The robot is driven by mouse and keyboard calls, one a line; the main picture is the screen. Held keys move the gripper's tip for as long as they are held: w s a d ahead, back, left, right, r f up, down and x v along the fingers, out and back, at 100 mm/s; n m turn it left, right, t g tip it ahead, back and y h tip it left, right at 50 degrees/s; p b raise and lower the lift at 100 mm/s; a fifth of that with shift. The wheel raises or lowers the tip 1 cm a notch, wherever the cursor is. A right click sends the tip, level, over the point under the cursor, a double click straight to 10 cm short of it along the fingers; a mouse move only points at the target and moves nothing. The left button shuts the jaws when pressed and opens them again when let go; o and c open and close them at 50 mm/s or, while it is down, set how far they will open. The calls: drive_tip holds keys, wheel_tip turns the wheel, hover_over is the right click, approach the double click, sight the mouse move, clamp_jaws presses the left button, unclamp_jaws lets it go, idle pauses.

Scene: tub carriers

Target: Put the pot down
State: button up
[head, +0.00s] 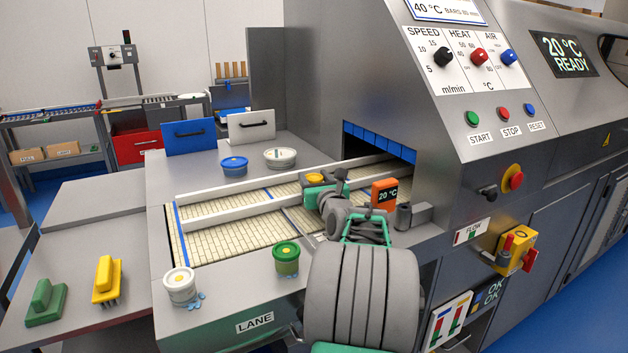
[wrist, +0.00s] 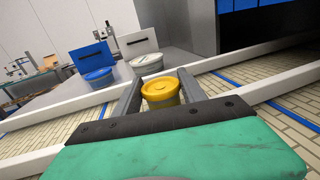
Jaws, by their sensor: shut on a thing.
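The pot with a yellow lid (head: 314,177) is between the fingers of my gripper (head: 322,184), over the cream slatted belt (head: 225,237) in front of the tunnel mouth. In the wrist view the yellow pot (wrist: 161,90) looks upright, with a grey finger on each side; my gripper (wrist: 160,97) is shut on it. White rails run past it on both sides. Its lower part is hidden by my gripper, so I cannot tell whether it touches the belt.
A blue-lidded tub (head: 234,166) and a grey-white tub (head: 280,158) stand behind the belt. A green tub (head: 287,259) and a white tub (head: 180,286) stand in front, with blue spots beside them. An orange display (head: 384,194) is beside my wrist. The belt's left is clear.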

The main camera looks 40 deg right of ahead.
sight(317, 181)
drive_tip(key=o, duration=1.4)
drive_tip(key=shift+r, duration=0.1)
drive_tip(key=shift+s+a, duration=0.1)
drive_tip(key=shift+s, duration=0.15)
drive_tip(key=v, duration=0.7)
